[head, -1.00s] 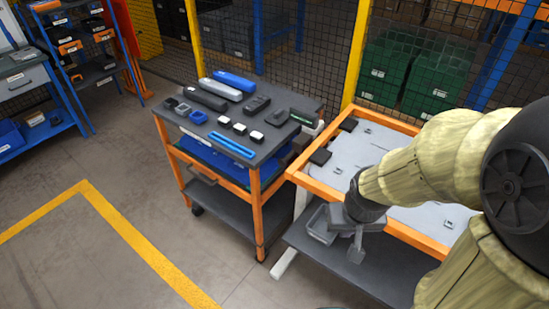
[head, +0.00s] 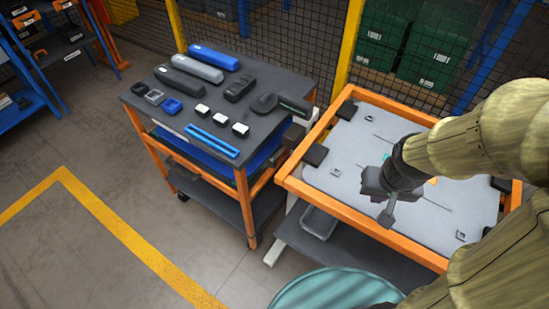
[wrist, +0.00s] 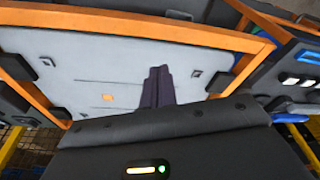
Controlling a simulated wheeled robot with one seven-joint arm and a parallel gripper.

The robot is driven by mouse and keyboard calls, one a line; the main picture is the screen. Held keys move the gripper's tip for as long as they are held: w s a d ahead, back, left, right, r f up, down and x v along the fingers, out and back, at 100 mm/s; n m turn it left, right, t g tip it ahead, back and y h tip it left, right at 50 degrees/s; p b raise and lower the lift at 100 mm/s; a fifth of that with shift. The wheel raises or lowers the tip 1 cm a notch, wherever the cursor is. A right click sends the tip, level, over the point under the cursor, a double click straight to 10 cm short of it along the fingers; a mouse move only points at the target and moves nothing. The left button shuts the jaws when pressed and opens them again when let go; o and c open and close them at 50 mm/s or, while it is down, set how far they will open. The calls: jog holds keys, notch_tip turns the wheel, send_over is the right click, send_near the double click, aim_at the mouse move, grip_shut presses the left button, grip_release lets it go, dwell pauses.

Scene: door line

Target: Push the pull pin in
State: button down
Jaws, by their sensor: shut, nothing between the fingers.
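A pale grey door panel (head: 350,150) lies in an orange frame (head: 333,211); it also shows in the wrist view (wrist: 135,62). No pull pin can be told for sure. A small orange spot (wrist: 108,98) shows on the panel, and an orange patch (head: 432,181) shows in the head view, partly behind my arm. My gripper (head: 386,218) hangs over the front part of the panel, fingers together and empty. In the wrist view its dark fingers (wrist: 157,85) stand in front of the panel, right of the orange spot. Contact with the panel cannot be told.
A cart with a dark top (head: 213,105) stands left of the frame, holding several parts and a blue strip (head: 212,139). Black pads (head: 316,155) sit along the frame. A grey bin (head: 319,222) stands below its front edge. Floor at the left is clear.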

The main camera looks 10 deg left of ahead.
jog(key=shift+a, duration=0.1)
jog(key=a+f+n+t+h+p, duration=0.1)
jog(key=a+f+n+t+p, duration=0.1)
jog(key=a+n, duration=0.8)
jog(key=a+f+n+t+h+p, duration=0.2)
jog(key=a+f+n+t, duration=0.1)
jog(key=a+n, duration=0.8)
jog(key=a+f+n+t+h+p, duration=0.1)
jog(key=a+f+n+t+p, duration=0.2)
jog(key=a+n, duration=0.7)
jog(key=a+f, duration=0.1)
jog(key=a, duration=0.1)
jog(key=shift+w+a+f+n+t, duration=0.2)
jog(key=shift+a+f+n+t, duration=0.1)
jog(key=shift+a, duration=0.1)
